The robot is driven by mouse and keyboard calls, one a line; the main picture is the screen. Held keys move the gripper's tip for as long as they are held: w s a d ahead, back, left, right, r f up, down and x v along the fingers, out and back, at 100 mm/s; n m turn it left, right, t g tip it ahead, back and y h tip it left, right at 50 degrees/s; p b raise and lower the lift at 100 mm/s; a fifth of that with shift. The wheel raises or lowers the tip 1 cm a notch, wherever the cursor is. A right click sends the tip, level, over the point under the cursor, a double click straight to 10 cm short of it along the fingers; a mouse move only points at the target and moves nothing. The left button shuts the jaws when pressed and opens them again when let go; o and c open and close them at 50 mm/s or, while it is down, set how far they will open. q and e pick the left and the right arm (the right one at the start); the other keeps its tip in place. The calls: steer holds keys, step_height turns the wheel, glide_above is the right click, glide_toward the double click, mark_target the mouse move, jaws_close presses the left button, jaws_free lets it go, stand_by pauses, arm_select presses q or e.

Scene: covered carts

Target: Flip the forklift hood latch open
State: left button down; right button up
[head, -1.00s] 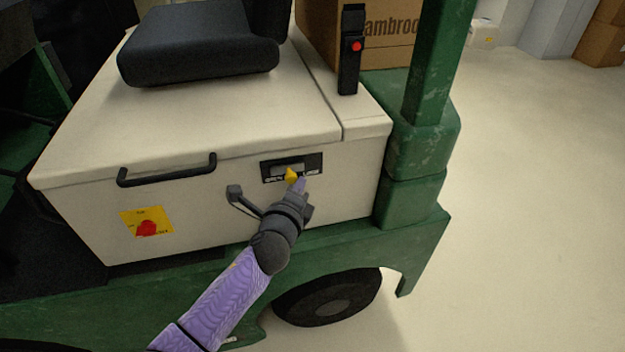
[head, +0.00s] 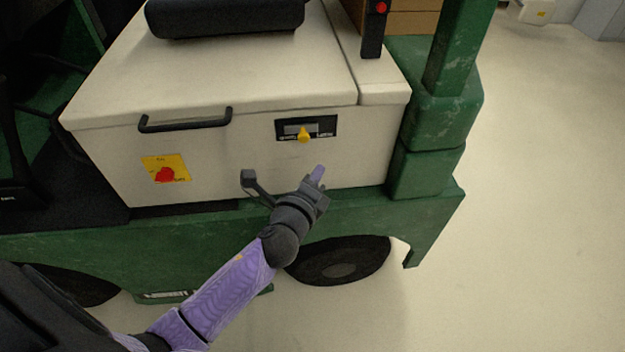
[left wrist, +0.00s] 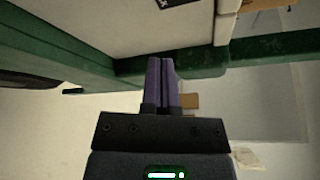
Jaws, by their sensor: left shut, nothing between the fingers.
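The forklift hood (head: 220,70) is a cream box lid with a black handle (head: 185,121) on its front edge. A black latch plate (head: 325,127) is set in the front panel below the hood's edge. Its small yellow latch tab (head: 304,135) sits at the plate's lower middle. My left gripper (head: 319,173) is shut and empty, below and slightly right of the tab and clear of it. In the left wrist view its purple fingers (left wrist: 161,82) are together, with nothing between them. The corner of a dark plate shows at that view's top edge. My right gripper is not in view.
The green chassis (head: 150,240), a wheel (head: 340,262) and a green post (head: 450,60) border the panel. A black seat (head: 225,15) is on the hood. Open floor lies to the right.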

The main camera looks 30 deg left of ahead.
arm_select(q)
steer(key=v, duration=0.3)
steer(key=shift+s, duration=0.15)
steer(key=s+a+f+n+g, duration=0.1)
steer(key=s+f+n+g, duration=0.3)
steer(key=s+f, duration=0.55)
steer(key=s+a+f+n+g, duration=0.1)
steer(key=s+f+n+g, duration=0.35)
steer(key=f, duration=1.05)
steer(key=s+f+n+g, duration=0.2)
steer(key=s+f+n, duration=0.1)
steer(key=s, duration=0.6)
steer(key=s+f+n+g, duration=0.3)
steer(key=s+n, duration=0.1)
steer(key=s, duration=0.5)
steer(key=s+f+n+g+h, duration=0.1)
steer(key=s+f+n+g, duration=0.2)
steer(key=s, duration=0.7)
steer(key=shift+a+n, duration=0.25)
steer(key=shift+n, duration=0.1)
steer(key=shift+s+f, duration=0.1)
